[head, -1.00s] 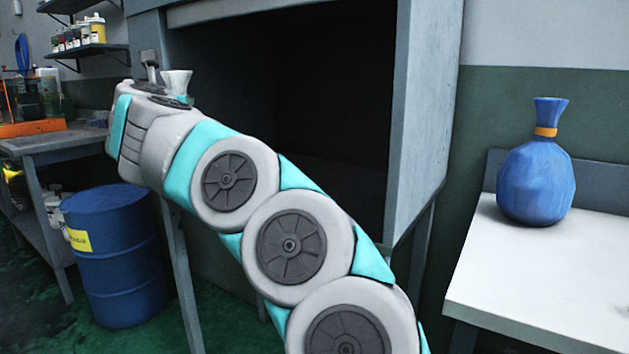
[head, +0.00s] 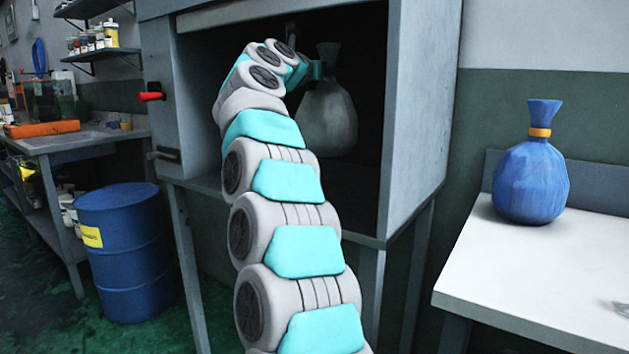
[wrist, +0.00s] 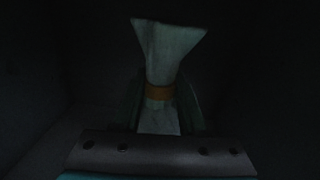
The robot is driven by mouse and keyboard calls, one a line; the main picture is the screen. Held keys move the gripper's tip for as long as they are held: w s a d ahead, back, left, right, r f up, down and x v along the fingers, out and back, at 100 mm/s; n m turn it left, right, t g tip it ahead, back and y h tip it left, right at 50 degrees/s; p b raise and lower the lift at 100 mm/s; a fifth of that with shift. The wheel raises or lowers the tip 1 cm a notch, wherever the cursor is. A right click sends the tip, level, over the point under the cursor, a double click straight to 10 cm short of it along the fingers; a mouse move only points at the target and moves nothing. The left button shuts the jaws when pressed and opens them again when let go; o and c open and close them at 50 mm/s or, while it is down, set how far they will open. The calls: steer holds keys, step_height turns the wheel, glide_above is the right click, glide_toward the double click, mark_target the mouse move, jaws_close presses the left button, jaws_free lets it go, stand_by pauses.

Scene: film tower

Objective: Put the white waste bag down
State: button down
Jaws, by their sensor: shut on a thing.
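The white waste bag (head: 328,118) is inside the dark open cabinet and looks grey in the shade. It is upright, with its flared top above a tied neck. In the wrist view the bag (wrist: 170,50) shows its pale top and an orange band, dimly lit. My gripper (head: 316,70) is at the bag's neck and shut on it; my arm hides part of its left side. I cannot tell whether the bag's bottom touches the cabinet floor.
The cabinet (head: 410,120) has side walls and a front edge close around my arm. A blue bag (head: 530,180) stands on a white table (head: 540,270) at the right. A blue drum (head: 125,255) stands at the left, beside a workbench (head: 60,143).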

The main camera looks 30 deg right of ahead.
steer(key=r+m+g, duration=0.1)
glide_above(352, 110)
steer(key=w+d, duration=0.2)
steer(key=shift+a+h, duration=0.2)
steer(key=shift+h, duration=0.2)
step_height(352, 110, down, 6)
steer(key=b, duration=0.5)
steer(key=shift+d+r, duration=0.1)
steer(key=shift+r, duration=0.1)
steer(key=shift+f+b, duration=0.95)
steer(key=shift+f, duration=1.25)
steer(key=shift+c, duration=2.2)
jaws_free()
steer(key=b+v, duration=0.2)
steer(key=v, duration=1)
steer(key=shift+w, duration=0.15)
